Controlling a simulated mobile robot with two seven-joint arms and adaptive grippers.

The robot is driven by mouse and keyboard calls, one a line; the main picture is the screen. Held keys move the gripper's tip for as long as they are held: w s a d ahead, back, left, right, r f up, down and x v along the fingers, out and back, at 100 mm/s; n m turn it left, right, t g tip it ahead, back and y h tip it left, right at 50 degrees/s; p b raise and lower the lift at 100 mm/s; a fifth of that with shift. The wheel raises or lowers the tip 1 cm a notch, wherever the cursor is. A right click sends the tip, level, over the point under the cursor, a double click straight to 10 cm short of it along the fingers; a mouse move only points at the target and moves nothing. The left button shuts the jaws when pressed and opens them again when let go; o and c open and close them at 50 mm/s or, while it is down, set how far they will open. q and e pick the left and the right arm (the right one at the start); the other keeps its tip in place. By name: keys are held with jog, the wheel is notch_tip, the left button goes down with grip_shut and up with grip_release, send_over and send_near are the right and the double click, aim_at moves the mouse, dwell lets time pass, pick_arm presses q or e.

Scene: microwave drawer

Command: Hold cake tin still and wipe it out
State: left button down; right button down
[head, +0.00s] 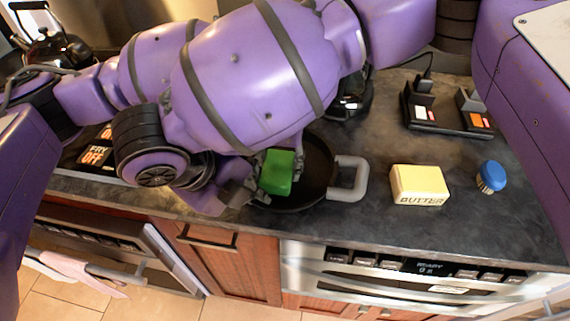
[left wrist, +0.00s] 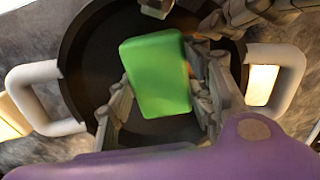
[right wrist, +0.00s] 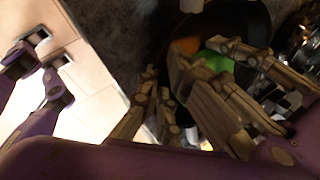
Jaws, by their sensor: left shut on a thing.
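The cake tin (head: 318,163) is a round black pan with pale grey loop handles on the counter. Its far handle (head: 350,180) shows at the right in the head view. The left wrist view shows the tin's dark inside (left wrist: 95,60) and both handles. My left gripper (left wrist: 160,85) is shut on a green sponge (left wrist: 155,70) over the tin's inside; the sponge also shows in the head view (head: 278,171). Whether it touches the bottom is unclear. My right gripper (right wrist: 165,75) is at the tin's near-left side, its fingers by the rim; its grip is unclear.
A butter block (head: 419,186) and a blue-topped container (head: 490,177) stand right of the tin. A black device (head: 432,116) with switches lies behind. A kettle (head: 45,45) is at the far left. The counter's front edge is close to the tin.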

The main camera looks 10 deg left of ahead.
pick_arm(q)
jog(key=shift+f, duration=0.45)
pick_arm(e)
jog(key=shift+s, duration=0.1)
